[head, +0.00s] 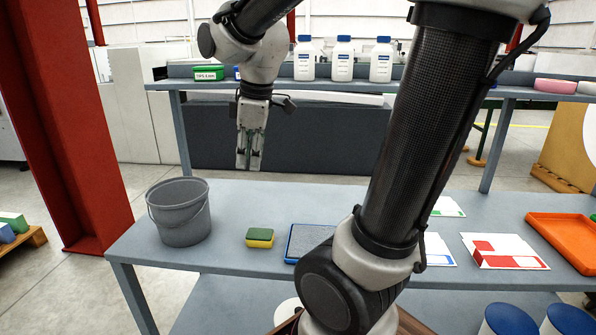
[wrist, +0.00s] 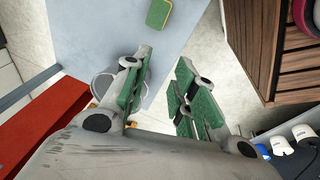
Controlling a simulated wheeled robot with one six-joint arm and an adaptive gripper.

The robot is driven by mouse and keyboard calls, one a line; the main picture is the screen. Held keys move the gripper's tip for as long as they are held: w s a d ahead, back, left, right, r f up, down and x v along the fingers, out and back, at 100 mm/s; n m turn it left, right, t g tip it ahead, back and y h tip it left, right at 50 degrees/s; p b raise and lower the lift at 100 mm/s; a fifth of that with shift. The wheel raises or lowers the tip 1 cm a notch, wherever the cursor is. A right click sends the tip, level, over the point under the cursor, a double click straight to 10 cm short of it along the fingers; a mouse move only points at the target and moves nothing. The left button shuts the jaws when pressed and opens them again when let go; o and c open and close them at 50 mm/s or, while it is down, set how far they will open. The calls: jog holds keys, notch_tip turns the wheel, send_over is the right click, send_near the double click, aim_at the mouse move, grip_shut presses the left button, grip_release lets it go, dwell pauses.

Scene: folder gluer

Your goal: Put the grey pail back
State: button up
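The grey pail (head: 180,218) stands upright on the left end of the blue-grey table (head: 225,205). Its thin handle hangs down against its front side. My gripper (head: 249,166) points down above the table, to the right of the pail and higher than its rim, not touching it. Its two fingers are apart with nothing between them. In the wrist view my gripper (wrist: 165,60) shows green finger pads with a gap. The pail (wrist: 101,87) shows there only in part, behind the left finger.
A yellow-green sponge (head: 260,238) lies right of the pail, then a blue-edged tray (head: 305,243). Printed cartons (head: 505,252) and an orange tray (head: 560,240) lie farther right. White bottles (head: 343,60) stand on the raised shelf behind. A red column (head: 65,130) rises at left.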

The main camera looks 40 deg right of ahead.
jog(key=s+d+m+t, duration=0.1)
jog(key=s+d+m, duration=0.2)
jog(key=s+m, duration=0.7)
jog(key=s, duration=0.3)
jog(key=shift+s+d+f, duration=0.15)
dwell(0.5)
